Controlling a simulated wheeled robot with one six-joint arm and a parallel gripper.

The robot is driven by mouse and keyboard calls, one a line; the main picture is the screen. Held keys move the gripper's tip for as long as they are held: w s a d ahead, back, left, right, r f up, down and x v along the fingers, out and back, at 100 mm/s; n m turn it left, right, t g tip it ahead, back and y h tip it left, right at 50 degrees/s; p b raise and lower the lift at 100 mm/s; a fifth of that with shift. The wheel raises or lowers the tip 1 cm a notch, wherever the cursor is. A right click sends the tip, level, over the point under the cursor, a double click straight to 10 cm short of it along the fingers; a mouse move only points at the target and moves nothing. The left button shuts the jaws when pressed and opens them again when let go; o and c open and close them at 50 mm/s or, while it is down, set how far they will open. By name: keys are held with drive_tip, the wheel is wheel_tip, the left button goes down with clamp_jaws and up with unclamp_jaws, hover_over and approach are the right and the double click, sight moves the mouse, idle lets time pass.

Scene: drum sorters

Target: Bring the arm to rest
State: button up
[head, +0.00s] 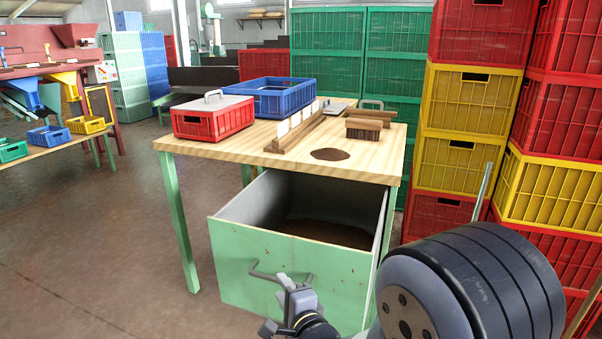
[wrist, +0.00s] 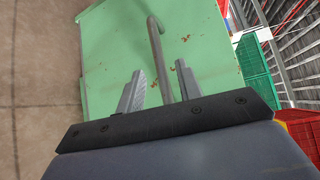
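My gripper (head: 292,284) is low in front of the green drawer (head: 285,272) under the wooden table. In the wrist view my gripper (wrist: 162,75) has its two fingers apart, with the drawer's grey bar handle (wrist: 155,42) running between them. Gaps show on both sides of the bar, so the fingers do not look closed on it. The handle also shows in the head view (head: 262,276), partly hidden by my gripper. The drawer is pulled out, with a dark brown layer visible inside.
The table (head: 230,148) holds a lidded red crate (head: 213,121), a blue crate (head: 278,102), a wooden rail (head: 290,134), a brush (head: 364,130) and a brown patch (head: 330,154). Stacked red and yellow crates (head: 460,150) stand close on the right. Floor at left is clear.

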sight(276, 280)
drive_tip(key=x, duration=0.4)
drive_tip(key=shift+w+a+f+b, duration=0.1)
drive_tip(key=shift+w+a+b, duration=0.05)
drive_tip(key=shift+w+b, duration=0.15)
drive_tip(key=shift+w, duration=0.3)
